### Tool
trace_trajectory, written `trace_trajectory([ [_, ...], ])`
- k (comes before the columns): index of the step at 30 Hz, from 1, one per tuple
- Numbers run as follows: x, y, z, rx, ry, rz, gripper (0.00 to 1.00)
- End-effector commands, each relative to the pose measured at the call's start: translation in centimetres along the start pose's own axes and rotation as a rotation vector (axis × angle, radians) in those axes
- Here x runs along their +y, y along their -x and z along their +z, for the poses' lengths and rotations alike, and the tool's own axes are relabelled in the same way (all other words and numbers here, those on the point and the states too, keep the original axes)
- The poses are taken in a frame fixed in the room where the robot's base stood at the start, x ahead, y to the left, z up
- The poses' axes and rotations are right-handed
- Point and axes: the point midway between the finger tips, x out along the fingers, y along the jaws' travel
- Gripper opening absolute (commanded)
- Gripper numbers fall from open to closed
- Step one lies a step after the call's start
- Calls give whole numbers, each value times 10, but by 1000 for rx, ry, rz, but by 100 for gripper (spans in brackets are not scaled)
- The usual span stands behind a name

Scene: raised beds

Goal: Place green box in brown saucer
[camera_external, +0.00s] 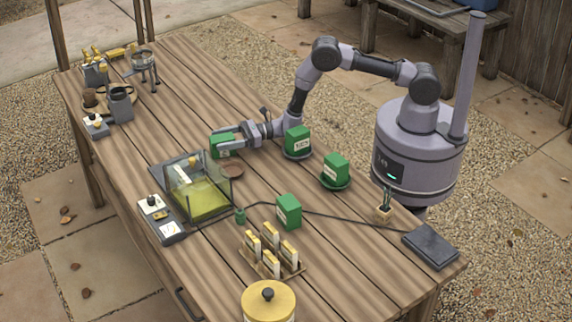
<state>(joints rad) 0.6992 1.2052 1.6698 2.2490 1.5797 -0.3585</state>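My gripper (224,142) reaches left across the wooden table from the arm's base at the right. Its fingers are around a green box (224,149) and look closed on it, partly covering it. I cannot tell whether this box touches the table. The brown saucer (232,170) is empty on the table, just below the held box in the picture and right of the clear-walled tank. Another green box (297,139) stands on a green saucer, and one more (336,168) stands on a second green saucer. A further green box (288,210) stands directly on the table.
The clear tank (203,198) with yellow-green contents stands close left of the brown saucer. A cable (330,214) crosses the table. A rack of yellow-and-white packets (270,250) and a yellow-lidded jar (268,300) are nearer the front. Pots and tools stand at the far left.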

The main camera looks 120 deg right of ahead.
Motion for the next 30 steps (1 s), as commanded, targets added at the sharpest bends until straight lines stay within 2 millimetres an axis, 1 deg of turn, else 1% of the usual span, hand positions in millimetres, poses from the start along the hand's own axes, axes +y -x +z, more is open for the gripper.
trace_trajectory([
  [4, 0, 0, 1, 0, 0, 0, 67],
  [6, 0, 0, 6, 0, 0, 0, 67],
  [7, 0, 4, 4, 2, -1, 0, 67],
  [11, 0, 30, 5, 4, -2, -1, 67],
  [18, -1, 87, 5, 4, -3, -1, 67],
  [21, 0, 104, 4, 2, -1, 0, 67],
  [25, 0, 116, 4, 1, -1, 0, 67],
  [26, 0, 118, 3, 1, -1, 0, 71],
  [30, 0, 121, 3, 1, 0, 1, 71],
])
